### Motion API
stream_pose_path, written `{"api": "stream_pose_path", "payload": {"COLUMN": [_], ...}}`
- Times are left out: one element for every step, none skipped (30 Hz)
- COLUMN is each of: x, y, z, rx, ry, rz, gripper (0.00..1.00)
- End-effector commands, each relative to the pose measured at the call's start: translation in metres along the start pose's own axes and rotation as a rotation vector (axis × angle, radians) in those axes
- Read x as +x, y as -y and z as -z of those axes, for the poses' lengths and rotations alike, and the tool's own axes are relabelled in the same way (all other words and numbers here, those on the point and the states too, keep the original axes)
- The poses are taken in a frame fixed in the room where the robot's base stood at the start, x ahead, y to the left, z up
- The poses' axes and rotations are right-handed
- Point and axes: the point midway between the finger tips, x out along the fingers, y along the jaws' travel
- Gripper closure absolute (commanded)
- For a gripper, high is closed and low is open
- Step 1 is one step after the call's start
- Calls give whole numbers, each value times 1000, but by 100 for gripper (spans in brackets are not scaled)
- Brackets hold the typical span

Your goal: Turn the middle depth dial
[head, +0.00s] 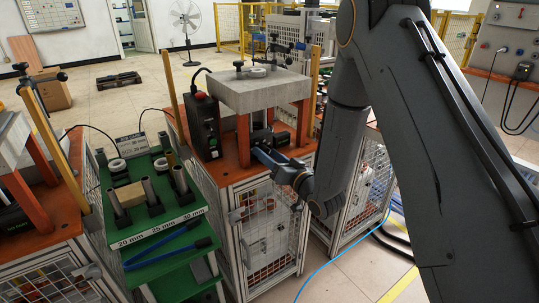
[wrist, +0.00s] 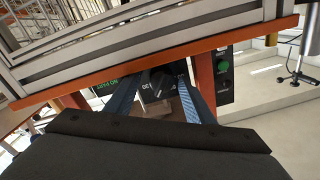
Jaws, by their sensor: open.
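The middle station has a grey slab (head: 262,90) on orange posts above an orange top. My gripper (head: 262,151) reaches in under this slab from the front right. In the wrist view, the view is tilted and a black dial (wrist: 160,80) sits on a dark panel with partly covered white lettering. My gripper also shows there (wrist: 156,92). It is open, with one blue-grey finger on each side of the dial in the picture. I cannot tell whether the fingers touch it. In the head view the dial is hidden behind my gripper.
A black control box (head: 207,127) with a red button stands left of the slab. A green rack (head: 160,243) with metal tubes stands further left. Orange posts (wrist: 204,76) stand close to my fingers. Another station (head: 35,190) is at the far left.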

Motion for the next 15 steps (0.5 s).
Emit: {"api": "stream_pose_path", "payload": {"x": [-5, -8, -14, -19, -24, -31, -36, -41, -47, -52, -56, -61, -64, -66, -69], "y": [-1, -1, -1, -1, -1, -1, -2, -2, -1, -1, -2, -2, -2, -2, -2], "z": [0, 0, 0, -1, -1, -1, -1, -1, -1, 0, 0, 0, 0, 0, 0], "rx": [0, 1, 1, 1, 2, 1, 1, 1, 1, 1, 1, 1, 0, 0, 0], "ry": [-1, -1, 0, 1, 1, 0, 1, 1, 0, -1, -1, 0, 0, -1, -1], "rz": [-2, -2, -2, -2, -2, -2, -3, -3, -2, -2, -2, -4, -4, -3, -2], "gripper": [51, 51, 51, 51, 51, 51, 51, 51, 51, 51, 51, 51, 51, 51, 51]}}
